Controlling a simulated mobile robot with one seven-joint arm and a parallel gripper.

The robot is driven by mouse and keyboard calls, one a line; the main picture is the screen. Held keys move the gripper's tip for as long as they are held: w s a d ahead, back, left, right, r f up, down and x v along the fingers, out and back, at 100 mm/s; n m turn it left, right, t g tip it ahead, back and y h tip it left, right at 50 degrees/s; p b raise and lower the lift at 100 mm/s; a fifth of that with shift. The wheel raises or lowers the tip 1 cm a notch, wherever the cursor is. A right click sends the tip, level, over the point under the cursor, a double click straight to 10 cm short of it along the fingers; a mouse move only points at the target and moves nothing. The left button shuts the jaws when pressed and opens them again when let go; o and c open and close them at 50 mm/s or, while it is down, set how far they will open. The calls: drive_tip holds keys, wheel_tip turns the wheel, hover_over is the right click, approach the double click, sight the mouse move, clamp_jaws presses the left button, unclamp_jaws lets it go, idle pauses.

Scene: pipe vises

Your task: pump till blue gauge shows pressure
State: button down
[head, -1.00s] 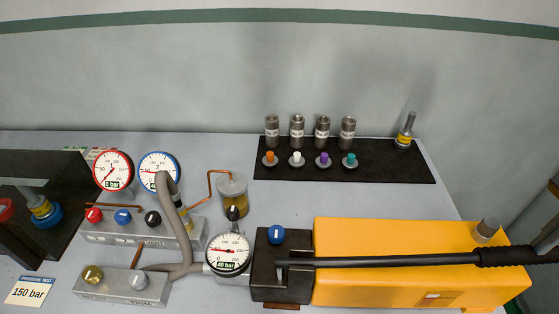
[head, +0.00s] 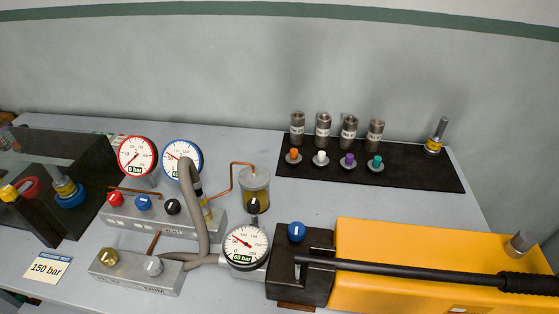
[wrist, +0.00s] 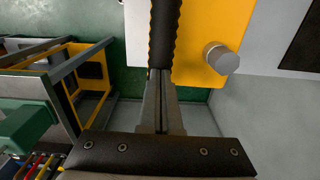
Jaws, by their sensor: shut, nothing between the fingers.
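The blue gauge (head: 181,160) stands on the rear block, partly behind a grey hose. Its needle is off to the left; its number window is partly covered, and the digits are not sure. The black-rimmed pump gauge (head: 245,246) reads 60 bar. The yellow hand pump (head: 400,250) has a long black lever (head: 420,272) lying almost level over it; its grip runs out of the head view at right. In the wrist view the lever's grip (wrist: 165,30) is just beyond my gripper (wrist: 164,78). My gripper is shut, its fingers together; whether they touch the grip is unclear.
The red gauge (head: 137,156) reads 0 bar. Red, blue and black knobs sit on the rear block (head: 155,219). A blue knob (head: 296,232) tops the pump head. A black mat (head: 390,165) holds fittings and coloured plugs. A card (head: 48,267) reads 150 bar.

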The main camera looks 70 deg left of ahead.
drive_tip(key=shift+d+f, duration=0.1)
drive_tip(key=shift+f, duration=0.1)
drive_tip(key=r+p, duration=0.6)
drive_tip(key=r, duration=0.1)
drive_tip(key=shift+s+a+r, duration=0.1)
drive_tip(key=shift+s+a, duration=0.1)
drive_tip(key=shift+s, duration=0.1)
wheel_tip(320, 180, up, 8)
drive_tip(key=s+a+p, duration=0.1)
drive_tip(key=p, duration=0.5)
drive_tip(key=shift+s+a, duration=0.15)
drive_tip(key=shift+s, duration=0.25)
